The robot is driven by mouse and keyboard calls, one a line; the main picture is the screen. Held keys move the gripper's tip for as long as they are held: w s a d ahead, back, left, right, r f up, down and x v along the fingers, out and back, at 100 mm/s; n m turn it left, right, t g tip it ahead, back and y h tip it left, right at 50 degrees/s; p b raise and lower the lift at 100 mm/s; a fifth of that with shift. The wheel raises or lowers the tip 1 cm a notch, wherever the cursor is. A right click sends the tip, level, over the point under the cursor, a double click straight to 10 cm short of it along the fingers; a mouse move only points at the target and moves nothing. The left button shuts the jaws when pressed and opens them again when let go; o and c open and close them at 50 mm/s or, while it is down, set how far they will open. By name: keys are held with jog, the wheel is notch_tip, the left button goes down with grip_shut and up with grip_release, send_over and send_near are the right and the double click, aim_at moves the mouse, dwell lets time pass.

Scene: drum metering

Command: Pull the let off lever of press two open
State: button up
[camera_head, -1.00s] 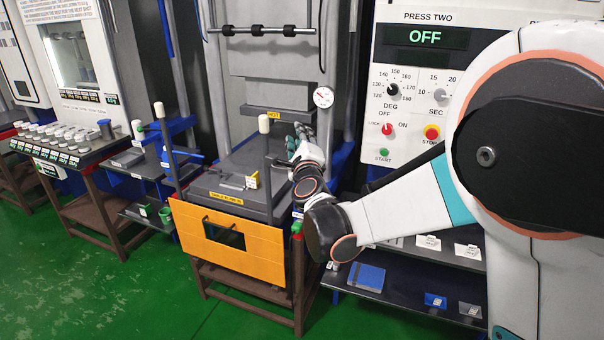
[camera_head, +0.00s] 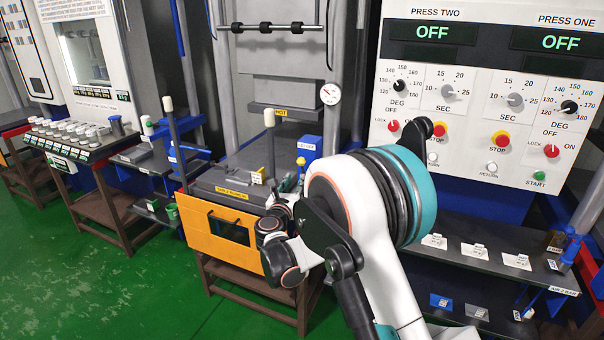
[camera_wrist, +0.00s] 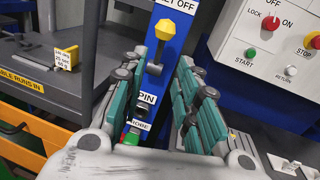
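The let-off lever is a dark rod with a yellow knob (camera_wrist: 175,27) on a blue post (camera_wrist: 174,72), below a partly cut-off label ending in "ET OFF". In the head view the yellow knob (camera_head: 300,162) shows small, just below the post's label. My gripper (camera_wrist: 162,58) is open in the wrist view, with its two teal-padded fingers on either side of the lever's rod. I see gaps beside the rod; contact cannot be told. In the head view my arm hides most of the gripper. The press two panel display (camera_head: 432,32) reads OFF.
The press bed (camera_head: 235,180) with upright posts and an orange front panel (camera_head: 215,235) is left of the gripper. The control panel (camera_wrist: 268,50) with knobs and buttons is to the right. PIN and PROBE labels sit low on the blue post. Green floor (camera_head: 100,270) is clear at left.

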jog(key=w+d+b, duration=0.1)
jog(key=w, duration=0.8)
jog(key=shift+w+d+b, duration=0.2)
jog(key=shift+d+b, duration=0.05)
jog(key=shift+b, duration=0.1)
grip_shut()
jog(key=shift+w, duration=0.1)
